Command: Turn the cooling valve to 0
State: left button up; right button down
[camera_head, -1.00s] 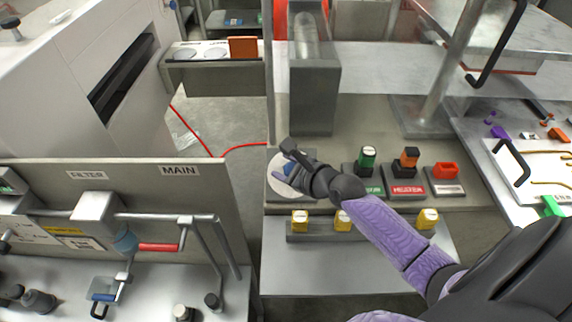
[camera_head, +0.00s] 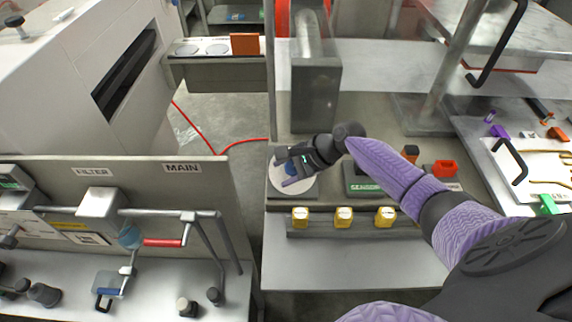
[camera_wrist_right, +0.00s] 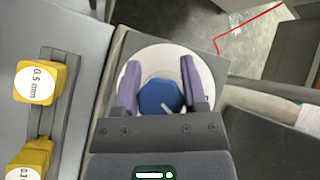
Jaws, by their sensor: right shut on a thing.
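The cooling valve is a blue knob (camera_wrist_right: 160,97) with a pale pointer line, on a white round dial (camera_wrist_right: 205,73). In the head view the white dial (camera_head: 279,187) sits at the left end of the grey panel, and the blue knob (camera_head: 291,168) is partly covered by my gripper. My right gripper (camera_head: 287,170) is shut on the knob. In the right wrist view its two purple fingers (camera_wrist_right: 161,85) stand on either side of the knob. The dial's numbers are mostly hidden or too small to read. My left gripper is not in view.
Several yellow blocks (camera_head: 344,216) stand in a rack in front of the dial. A green-labelled sensor base (camera_head: 362,187) and a red switch (camera_head: 445,168) lie to the right, partly behind my arm. A grey post (camera_head: 315,95) rises behind the dial.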

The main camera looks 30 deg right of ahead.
jog(key=n+g, duration=0.2)
jog(key=shift+s+n+g+p, duration=0.2)
jog(key=shift+n+g+p, duration=0.1)
jog(key=shift+n+p, duration=0.1)
jog(key=shift+s+f+n+g+h, duration=0.2)
jog(key=shift+n+g+h, duration=0.3)
jog(key=shift+n+g, duration=0.4)
jog(key=shift+n, duration=0.3)
jog(key=shift+c, duration=0.7)
grip_release()
jog(key=w+p+v, duration=0.1)
jog(key=p+v, duration=0.2)
jog(key=v, duration=0.7)
jog(key=shift+s, duration=0.45)
